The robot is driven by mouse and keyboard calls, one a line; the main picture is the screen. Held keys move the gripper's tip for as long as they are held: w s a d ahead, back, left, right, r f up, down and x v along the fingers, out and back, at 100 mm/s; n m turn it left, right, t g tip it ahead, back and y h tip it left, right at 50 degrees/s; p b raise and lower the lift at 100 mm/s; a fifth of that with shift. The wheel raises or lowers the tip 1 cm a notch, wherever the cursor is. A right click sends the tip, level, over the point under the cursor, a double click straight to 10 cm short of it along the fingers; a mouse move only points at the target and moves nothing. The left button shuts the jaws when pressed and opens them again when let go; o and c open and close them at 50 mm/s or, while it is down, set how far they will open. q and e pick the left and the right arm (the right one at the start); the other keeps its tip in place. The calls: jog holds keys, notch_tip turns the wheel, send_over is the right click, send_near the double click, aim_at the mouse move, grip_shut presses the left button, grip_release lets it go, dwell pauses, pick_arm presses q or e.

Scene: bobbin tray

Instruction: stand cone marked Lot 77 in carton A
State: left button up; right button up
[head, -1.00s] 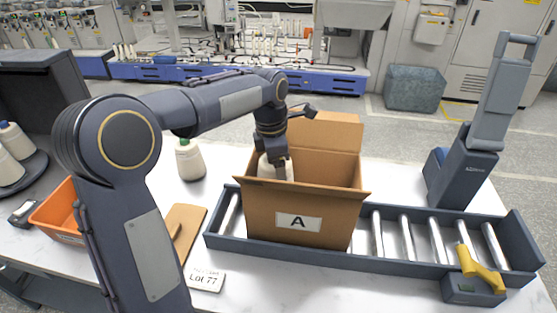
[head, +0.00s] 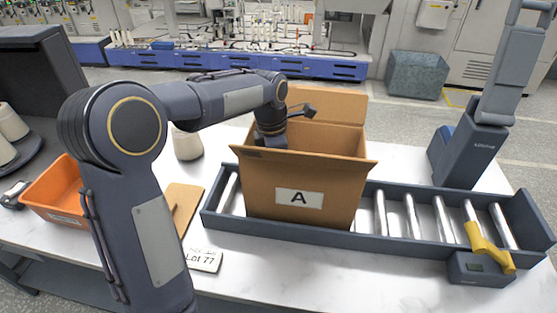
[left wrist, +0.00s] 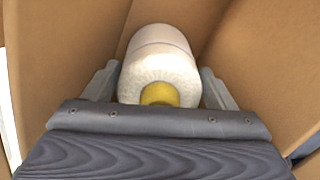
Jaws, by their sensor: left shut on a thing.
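Carton A (head: 262,183) stands open on the roller conveyor, its label facing me and its rear flap raised. My left gripper (left wrist: 160,88) is inside the carton's mouth, shut on a white cone (left wrist: 160,48) with a yellow tube end towards the wrist camera. In the head view the carton's front wall hides the fingers and the cone. Brown cardboard walls surround the cone in the left wrist view; whether its base touches the floor I cannot tell. No lot mark shows on it. A card reading Lot 77 (head: 203,260) lies on the table. My right gripper is out of view.
Another pale cone (head: 187,146) stands behind my left arm. An orange bin (head: 60,212) and a brown board (head: 183,200) are at left. The conveyor (head: 395,233) has bare rollers right of the carton, with a yellow-handled device (head: 484,250) at its end.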

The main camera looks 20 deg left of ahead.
pick_arm(q)
jog(key=o, duration=1.6)
jog(key=r, duration=0.8)
jog(key=shift+s+a, duration=0.3)
jog(key=shift+a, duration=0.1)
jog(key=shift+f, duration=0.1)
